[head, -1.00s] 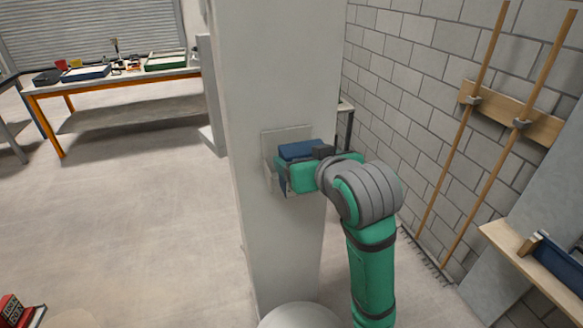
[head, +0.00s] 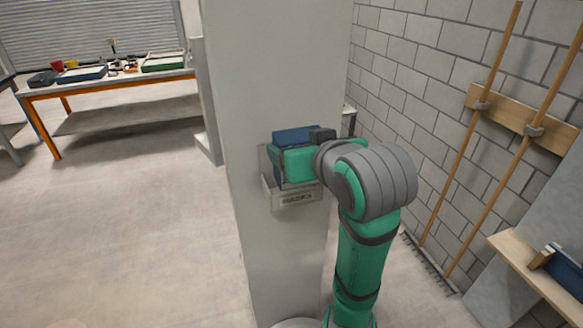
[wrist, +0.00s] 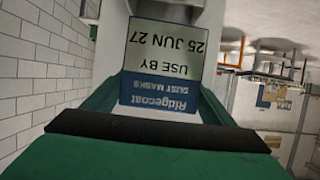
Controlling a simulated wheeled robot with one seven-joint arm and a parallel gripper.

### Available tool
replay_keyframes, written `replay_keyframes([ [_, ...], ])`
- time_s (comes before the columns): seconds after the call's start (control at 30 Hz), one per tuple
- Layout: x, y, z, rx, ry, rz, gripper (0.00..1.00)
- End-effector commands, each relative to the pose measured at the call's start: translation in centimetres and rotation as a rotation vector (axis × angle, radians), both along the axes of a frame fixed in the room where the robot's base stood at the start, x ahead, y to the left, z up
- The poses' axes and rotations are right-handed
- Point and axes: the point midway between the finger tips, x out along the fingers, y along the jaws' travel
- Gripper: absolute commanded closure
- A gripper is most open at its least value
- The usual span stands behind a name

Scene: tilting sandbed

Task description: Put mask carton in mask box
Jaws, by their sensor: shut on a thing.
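The mask carton is a blue box (head: 296,135). My gripper (head: 291,161) is shut on it at the pillar. The wrist view shows the carton's printed face (wrist: 160,92) upside down between my fingers (wrist: 158,108), reading "Ridgecoat dust masks" and "use by 25 Jun 27". The mask box (head: 297,199) is a pale open holder on the pillar with a "masks" label on its front. In the head view the carton's top stands above the box's rim and its lower part overlaps the box opening. My gripper hides part of both, so I cannot tell whether the carton is inside.
The white pillar (head: 285,70) carries the box. A brick wall (head: 420,60) with two long-handled tools on a wooden rail is at the right. A wooden shelf (head: 535,280) with a blue bin is at lower right. A workbench (head: 110,80) stands far left; floor between is clear.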

Motion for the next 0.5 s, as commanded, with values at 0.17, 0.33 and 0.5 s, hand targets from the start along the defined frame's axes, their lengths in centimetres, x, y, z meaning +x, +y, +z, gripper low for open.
replay_keyframes([
  [0.17,3.1,0.8,-2.0,0.001,0.009,0.002,0.49],
  [0.33,5.3,1.2,-4.8,0.000,0.006,0.000,0.49],
  [0.5,6.5,1.5,-6.1,0.000,0.003,0.000,0.49],
])
